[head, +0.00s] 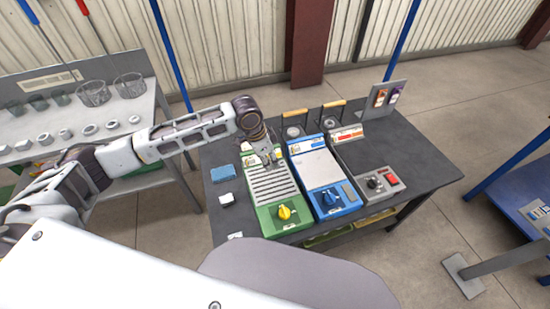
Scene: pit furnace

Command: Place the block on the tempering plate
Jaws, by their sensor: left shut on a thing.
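My left gripper (268,158) reaches in from the left and points down over the back part of the green unit (265,217). It is shut on the block, which is too small and too covered by the fingers to make out clearly. The green unit has a ribbed grey top and a yellow knob. Beside it on the right is a blue unit (329,198) with a smooth pale plate (316,168) and a blue knob. I cannot read which of them is labelled as the tempering plate. My right gripper is not in view.
The dark table (418,160) also holds a grey control box (376,184), a blue pad (223,173) and a small white piece (227,200). A left bench (150,115) carries wire baskets (94,93) and several metal pieces. The table's right side is clear.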

